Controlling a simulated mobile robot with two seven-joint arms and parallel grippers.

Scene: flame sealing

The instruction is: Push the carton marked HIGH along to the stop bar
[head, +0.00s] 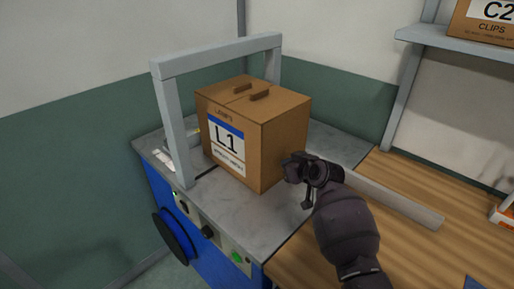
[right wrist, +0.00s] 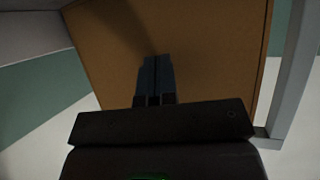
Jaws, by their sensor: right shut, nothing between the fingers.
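A brown cardboard carton (head: 258,130) stands upright on the grey machine top (head: 225,212), partly under a grey arch frame (head: 170,110). Its label reads "L1" with "LAMPS" above; I see no HIGH mark on it. My right gripper (head: 290,168) is shut and empty at the carton's right face, low down. In the right wrist view, the shut fingers (right wrist: 156,75) point at the brown carton face (right wrist: 210,50); I cannot tell whether they touch it. A grey bar (head: 395,200) lies right of my gripper; I cannot tell whether it is the stop bar. My left gripper is not visible.
A wooden tabletop (head: 310,255) adjoins the machine on the right. A shelf (head: 450,40) at the upper right holds a carton (head: 485,25) marked "C2 CLIPS". The blue machine front has knobs and a green button (head: 236,256). Small items lie behind the arch's left post.

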